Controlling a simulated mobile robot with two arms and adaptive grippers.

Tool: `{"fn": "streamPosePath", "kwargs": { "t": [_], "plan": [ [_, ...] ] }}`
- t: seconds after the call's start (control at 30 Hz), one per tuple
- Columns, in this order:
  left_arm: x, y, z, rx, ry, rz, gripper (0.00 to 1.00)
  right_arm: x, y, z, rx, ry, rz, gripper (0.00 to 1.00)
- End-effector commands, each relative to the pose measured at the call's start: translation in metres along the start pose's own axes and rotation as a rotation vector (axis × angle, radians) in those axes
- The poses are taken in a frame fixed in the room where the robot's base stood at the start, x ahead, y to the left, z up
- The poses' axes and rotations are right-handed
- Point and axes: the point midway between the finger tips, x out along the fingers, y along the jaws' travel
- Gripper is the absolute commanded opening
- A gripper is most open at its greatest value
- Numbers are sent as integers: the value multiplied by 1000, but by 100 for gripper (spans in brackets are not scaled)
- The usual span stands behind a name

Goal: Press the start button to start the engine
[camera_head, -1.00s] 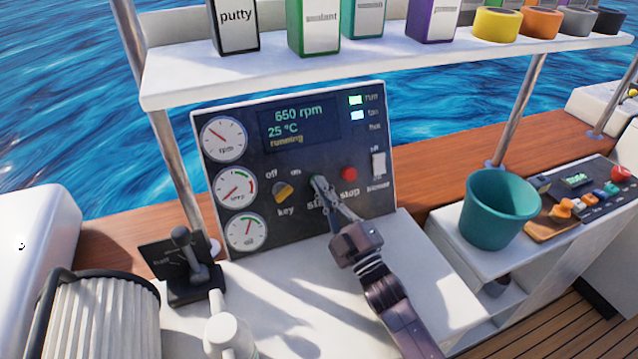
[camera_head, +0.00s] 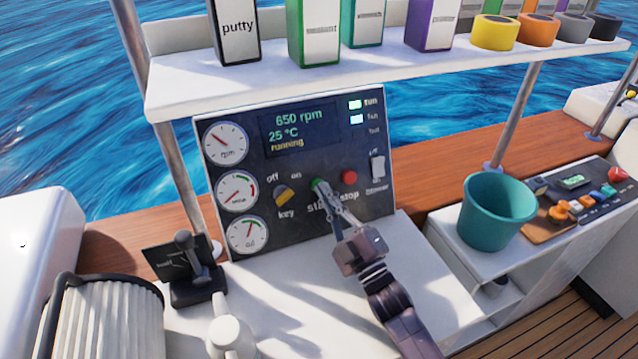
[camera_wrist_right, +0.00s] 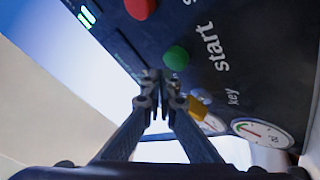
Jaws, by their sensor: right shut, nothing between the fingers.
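The dark engine panel (camera_head: 255,160) stands upright on the white console, and its screen (camera_head: 298,122) reads 650 rpm, 25 °C, running. The green start button (camera_head: 317,184) is at the panel's middle, left of the red stop button (camera_head: 349,177). My right gripper (camera_head: 324,194) is shut and empty, with its tips just by the green button in the head view. The right wrist view shows the green button (camera_wrist_right: 177,58) uncovered and apart from the gripper's tips (camera_wrist_right: 152,76). The yellow key switch (camera_head: 285,196) is left of the gripper. My left gripper is not in view.
A white shelf (camera_head: 380,62) with bottles and tape rolls hangs above the panel. A throttle lever (camera_head: 187,262) stands at lower left beside a ribbed cylinder (camera_head: 105,318). A teal bucket (camera_head: 497,212) stands to the right. The white surface right of my arm is clear.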

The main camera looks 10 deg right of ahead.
Motion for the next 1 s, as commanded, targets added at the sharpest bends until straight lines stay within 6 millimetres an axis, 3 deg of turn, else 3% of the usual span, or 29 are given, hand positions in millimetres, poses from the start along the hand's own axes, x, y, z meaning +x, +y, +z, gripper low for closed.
{"fn": "streamPosePath", "kwargs": {
  "t": [0.27, 0.7, 1.0],
  "plan": [
    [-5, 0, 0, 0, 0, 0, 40, -3, 3, -3, 0, -1, -1, 0],
    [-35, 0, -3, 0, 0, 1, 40, -31, 25, -24, 0, -1, 0, 0],
    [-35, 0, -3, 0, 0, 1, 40, -35, 25, -25, 0, 0, 0, 0]
  ]
}}
